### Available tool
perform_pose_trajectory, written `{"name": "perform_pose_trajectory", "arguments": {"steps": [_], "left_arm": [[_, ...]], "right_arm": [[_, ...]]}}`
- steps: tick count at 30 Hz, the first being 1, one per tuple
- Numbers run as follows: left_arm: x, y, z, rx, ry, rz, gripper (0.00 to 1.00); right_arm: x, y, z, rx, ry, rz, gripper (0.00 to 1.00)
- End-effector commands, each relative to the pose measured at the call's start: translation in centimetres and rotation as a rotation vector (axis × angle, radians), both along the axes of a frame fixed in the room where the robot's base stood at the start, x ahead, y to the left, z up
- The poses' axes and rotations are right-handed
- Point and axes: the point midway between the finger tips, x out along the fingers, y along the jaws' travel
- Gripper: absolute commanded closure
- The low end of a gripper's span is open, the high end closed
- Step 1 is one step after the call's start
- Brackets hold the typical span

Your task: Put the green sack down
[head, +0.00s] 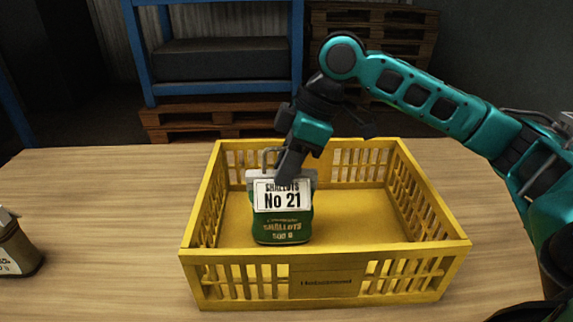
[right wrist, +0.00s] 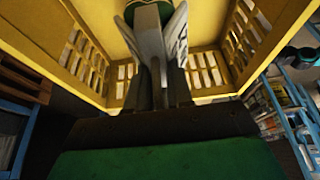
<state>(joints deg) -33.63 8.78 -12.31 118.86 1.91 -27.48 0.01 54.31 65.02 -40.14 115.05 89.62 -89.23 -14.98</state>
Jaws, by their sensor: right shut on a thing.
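The green sack (head: 282,222) is upright inside the yellow crate (head: 330,285), left of its middle. It has a white label reading "No 21" and shallots print. My right gripper (head: 287,172) comes down from above and is shut on the sack's pale top. In the right wrist view the sack's grey top (right wrist: 158,45) is between the fingers, with a little green (right wrist: 147,4) beyond it. I cannot tell whether the sack's bottom touches the crate floor. My left gripper is not in view.
The crate stands on a wooden table (head: 90,210). Its right half is empty. A brown sack (head: 14,248) with a white label stands at the left edge. Blue shelving (head: 220,45) and pallets (head: 200,120) are behind the table.

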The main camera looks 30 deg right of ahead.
Motion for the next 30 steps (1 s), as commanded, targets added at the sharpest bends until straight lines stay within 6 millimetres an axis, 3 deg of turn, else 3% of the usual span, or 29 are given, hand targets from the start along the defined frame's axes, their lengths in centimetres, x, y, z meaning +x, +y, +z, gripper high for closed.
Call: {"name": "perform_pose_trajectory", "arguments": {"steps": [1,2,10,19,23,30], "left_arm": [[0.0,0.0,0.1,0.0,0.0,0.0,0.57],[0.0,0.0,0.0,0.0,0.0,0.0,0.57],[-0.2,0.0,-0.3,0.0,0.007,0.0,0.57],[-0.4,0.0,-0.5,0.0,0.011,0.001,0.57],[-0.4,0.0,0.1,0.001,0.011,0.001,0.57],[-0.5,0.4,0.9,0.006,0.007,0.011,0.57]], "right_arm": [[0.0,0.0,0.0,0.001,-0.002,0.0,1.0],[0.0,0.0,-0.2,0.0,0.001,0.0,0.78],[0.0,0.0,-0.2,0.0,0.001,0.0,0.54],[0.0,0.0,0.2,0.0,-0.001,0.0,0.54],[-0.3,-0.6,2.0,0.0,0.0,-0.001,0.54],[-1.3,-2.3,6.9,0.0,-0.002,-0.003,0.54]]}}
